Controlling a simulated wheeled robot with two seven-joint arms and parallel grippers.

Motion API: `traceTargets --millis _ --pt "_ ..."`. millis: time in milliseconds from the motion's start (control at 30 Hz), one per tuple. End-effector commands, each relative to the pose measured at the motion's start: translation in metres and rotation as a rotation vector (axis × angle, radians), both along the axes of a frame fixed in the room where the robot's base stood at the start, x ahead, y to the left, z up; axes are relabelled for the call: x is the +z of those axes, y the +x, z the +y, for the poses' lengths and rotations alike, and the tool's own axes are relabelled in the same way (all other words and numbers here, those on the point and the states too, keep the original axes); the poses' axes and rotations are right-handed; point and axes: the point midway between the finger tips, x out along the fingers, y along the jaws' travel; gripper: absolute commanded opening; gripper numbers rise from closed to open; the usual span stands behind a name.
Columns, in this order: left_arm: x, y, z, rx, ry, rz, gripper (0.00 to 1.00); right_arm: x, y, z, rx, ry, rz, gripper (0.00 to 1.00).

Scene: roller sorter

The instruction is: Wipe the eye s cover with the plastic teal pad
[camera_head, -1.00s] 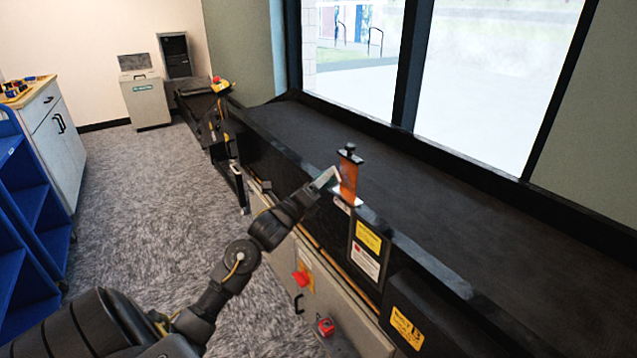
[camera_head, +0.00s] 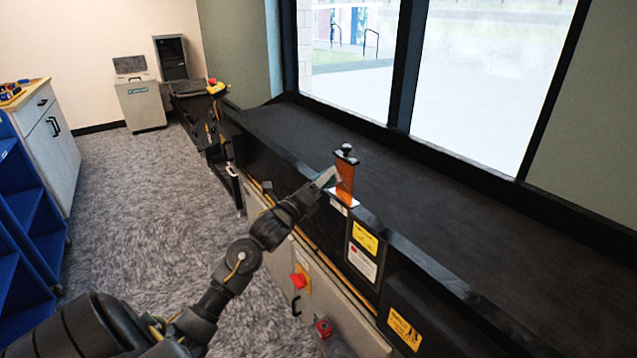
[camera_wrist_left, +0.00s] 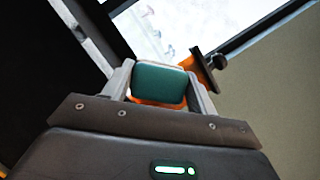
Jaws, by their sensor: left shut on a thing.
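My left gripper (camera_head: 324,181) is at the sorter's near side rail, shut on the teal pad (camera_wrist_left: 160,84). In the left wrist view the pad sits between the two fingers. The eye (camera_head: 345,178) is an orange upright piece with a dark knob on top, mounted on the rail; it also shows in the left wrist view (camera_wrist_left: 197,66), just beyond the pad. The pad and fingertips are right beside the eye's left face; I cannot tell whether they touch. The eye's cover is not clearly distinguishable. My right gripper is not in view.
The dark sorter belt (camera_head: 400,190) runs behind the eye, below the window. Red stop buttons (camera_head: 299,281) and yellow labels (camera_head: 365,237) are on the sorter's front. A blue shelf (camera_head: 30,215) and white cabinet (camera_head: 52,145) stand left. Carpet between is clear.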

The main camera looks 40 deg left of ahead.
Motion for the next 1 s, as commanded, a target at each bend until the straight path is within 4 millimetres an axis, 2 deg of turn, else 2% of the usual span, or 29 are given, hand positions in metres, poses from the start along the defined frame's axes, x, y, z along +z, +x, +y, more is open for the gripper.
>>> traceTargets --millis 533,1000 --pt "0.000 0.007 -0.005 -0.001 0.000 0.001 0.39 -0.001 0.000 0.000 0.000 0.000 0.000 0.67" --pt "0.000 -0.004 -0.033 0.000 0.000 0.001 0.39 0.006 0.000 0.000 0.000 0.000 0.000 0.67"
